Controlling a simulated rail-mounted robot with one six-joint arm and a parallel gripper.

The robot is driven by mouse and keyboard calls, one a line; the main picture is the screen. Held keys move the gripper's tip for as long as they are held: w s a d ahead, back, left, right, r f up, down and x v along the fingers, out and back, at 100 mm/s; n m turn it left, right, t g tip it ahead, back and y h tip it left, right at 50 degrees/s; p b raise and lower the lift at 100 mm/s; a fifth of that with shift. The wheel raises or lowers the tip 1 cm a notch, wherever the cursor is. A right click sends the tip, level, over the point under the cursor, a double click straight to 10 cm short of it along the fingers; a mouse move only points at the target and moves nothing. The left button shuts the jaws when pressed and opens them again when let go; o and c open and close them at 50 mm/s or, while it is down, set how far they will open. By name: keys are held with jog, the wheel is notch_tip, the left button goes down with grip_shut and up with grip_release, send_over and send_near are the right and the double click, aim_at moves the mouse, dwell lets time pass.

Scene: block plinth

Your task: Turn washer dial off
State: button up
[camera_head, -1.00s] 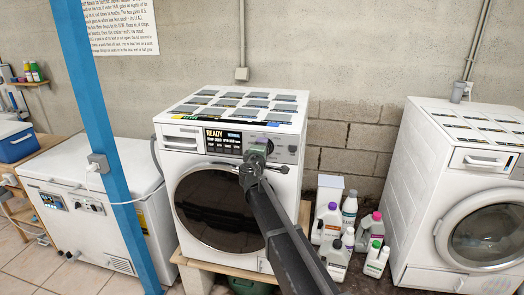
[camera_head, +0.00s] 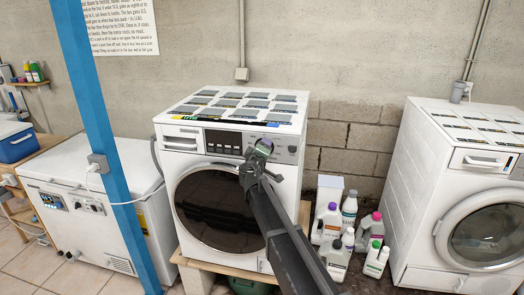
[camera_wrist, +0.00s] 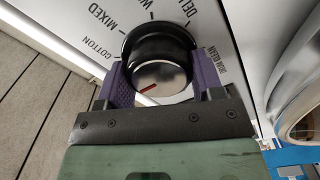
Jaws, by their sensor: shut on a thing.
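The white washer (camera_head: 190,158) stands in the middle of the head view, with its dark display (camera_head: 223,141) unlit. In the wrist view its round dial (camera_wrist: 160,50) is black with a silver face and a red line on the lower part. Printed labels such as MIXED, COTTON and DRUM CLEAN surround it. My gripper (camera_wrist: 161,80) is shut on the dial, one purple finger on each side. In the head view my gripper (camera_head: 262,149) is at the upper right of the washer front and largely hides the dial. No off mark is legible.
Several bottles (camera_head: 347,240) stand on the floor right of the washer. Another washer (camera_head: 430,200) is at the right. A white chest freezer (camera_head: 90,200) and a blue post (camera_head: 95,90) are at the left. The wall is behind.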

jog(key=o, duration=0.9)
jog(key=s, duration=0.3)
jog(key=s+a, duration=0.1)
jog(key=s, duration=0.6)
jog(key=shift+s+a, duration=0.2)
jog(key=shift+s, duration=0.2)
